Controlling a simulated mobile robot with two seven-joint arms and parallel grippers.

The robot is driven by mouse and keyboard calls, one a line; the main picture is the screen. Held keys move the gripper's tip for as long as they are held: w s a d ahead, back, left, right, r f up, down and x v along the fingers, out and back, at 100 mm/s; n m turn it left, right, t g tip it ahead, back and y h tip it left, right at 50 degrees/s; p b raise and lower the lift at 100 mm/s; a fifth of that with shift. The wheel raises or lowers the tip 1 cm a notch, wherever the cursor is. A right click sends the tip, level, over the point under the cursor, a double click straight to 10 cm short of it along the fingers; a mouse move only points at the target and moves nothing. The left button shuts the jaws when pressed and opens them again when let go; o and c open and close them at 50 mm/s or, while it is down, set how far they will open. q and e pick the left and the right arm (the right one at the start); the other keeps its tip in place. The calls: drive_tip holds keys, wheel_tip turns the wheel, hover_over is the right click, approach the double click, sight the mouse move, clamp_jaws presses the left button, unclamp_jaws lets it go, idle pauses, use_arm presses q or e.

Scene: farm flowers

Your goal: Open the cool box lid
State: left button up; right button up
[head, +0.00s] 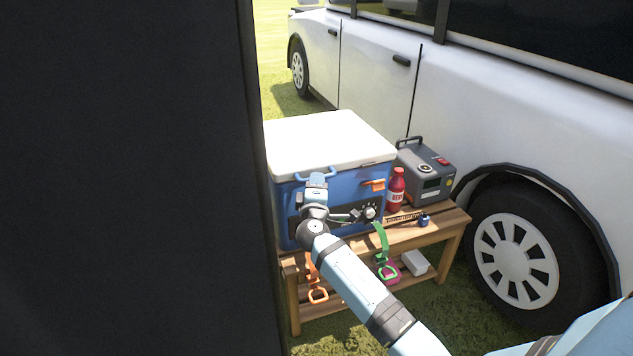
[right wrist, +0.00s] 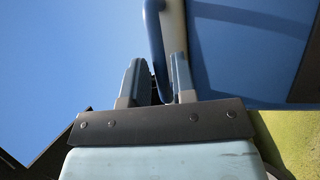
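The cool box has a blue body (head: 350,208) and a white lid (head: 325,142), which lies flat and closed on top. A blue handle (head: 331,171) stands out at the lid's front edge. My right gripper (head: 316,178) is at this handle. In the right wrist view, the blue handle (right wrist: 155,35) runs down between the two close-set fingers of my right gripper (right wrist: 157,75), which look shut on it. An orange latch (head: 375,184) sits on the box's front, right of the gripper. My left gripper is not in view.
The box stands on a wooden bench (head: 440,231) with a red bottle (head: 396,190) and a grey device (head: 427,170) to its right. Straps hang from the front. A white vehicle (head: 480,100) stands close behind. A dark panel (head: 130,180) blocks the left side.

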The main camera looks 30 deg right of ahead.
drive_tip(key=shift+x, duration=1.15)
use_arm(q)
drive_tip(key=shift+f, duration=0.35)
